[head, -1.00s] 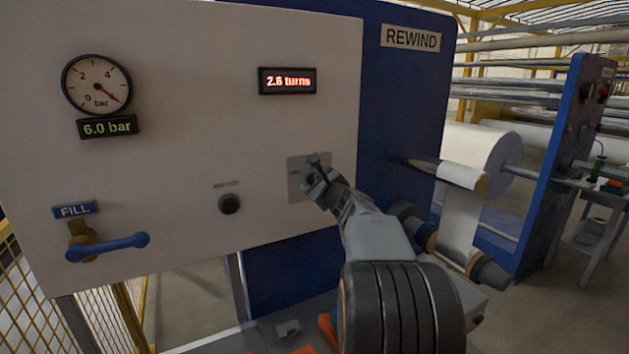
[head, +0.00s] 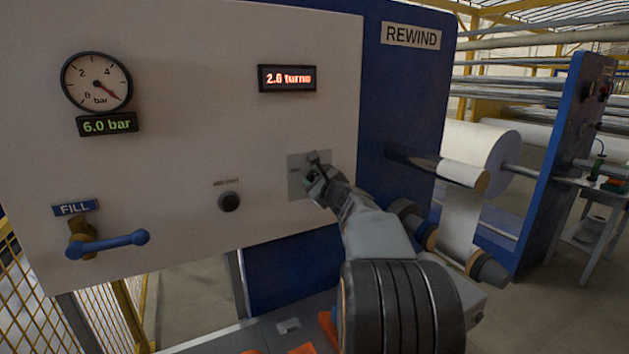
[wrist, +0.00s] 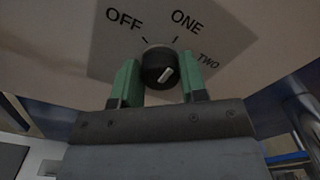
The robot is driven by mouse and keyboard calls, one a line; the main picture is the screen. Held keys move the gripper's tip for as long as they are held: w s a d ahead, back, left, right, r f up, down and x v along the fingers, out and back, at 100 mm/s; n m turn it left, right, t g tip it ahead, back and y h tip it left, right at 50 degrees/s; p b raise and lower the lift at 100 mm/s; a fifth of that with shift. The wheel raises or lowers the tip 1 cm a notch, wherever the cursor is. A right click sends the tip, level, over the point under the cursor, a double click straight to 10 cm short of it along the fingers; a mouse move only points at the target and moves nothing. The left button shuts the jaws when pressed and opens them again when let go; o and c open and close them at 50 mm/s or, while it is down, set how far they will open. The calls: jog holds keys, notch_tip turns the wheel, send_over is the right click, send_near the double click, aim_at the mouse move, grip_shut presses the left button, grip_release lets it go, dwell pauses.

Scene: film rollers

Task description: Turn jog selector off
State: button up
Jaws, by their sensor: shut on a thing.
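The jog selector is a round black knob (wrist: 157,73) with a white pointer mark, on a grey plate marked OFF, ONE and TWO. The mark slants up and right, roughly toward the ONE tick. In the wrist view my gripper (wrist: 160,66) has its green-padded fingers on either side of the knob, shut on it. In the head view the grey plate (head: 295,165) is at the lower right of the white panel. My gripper (head: 314,178) is against it and hides most of the knob.
A black button (head: 229,201) is left of the plate. A blue-handled FILL valve (head: 108,245) sits at the panel's lower left. A pressure gauge (head: 97,82) and a red display (head: 287,78) are above. Film rolls (head: 482,150) stand to the right.

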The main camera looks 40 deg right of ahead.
jog(key=shift+f+b, duration=0.2)
jog(key=shift+b, duration=0.1)
jog(key=shift+n+b, duration=5.8)
jog(key=shift+b, duration=1.25)
jog(key=shift+n, duration=0.3)
jog(key=o, duration=0.9)
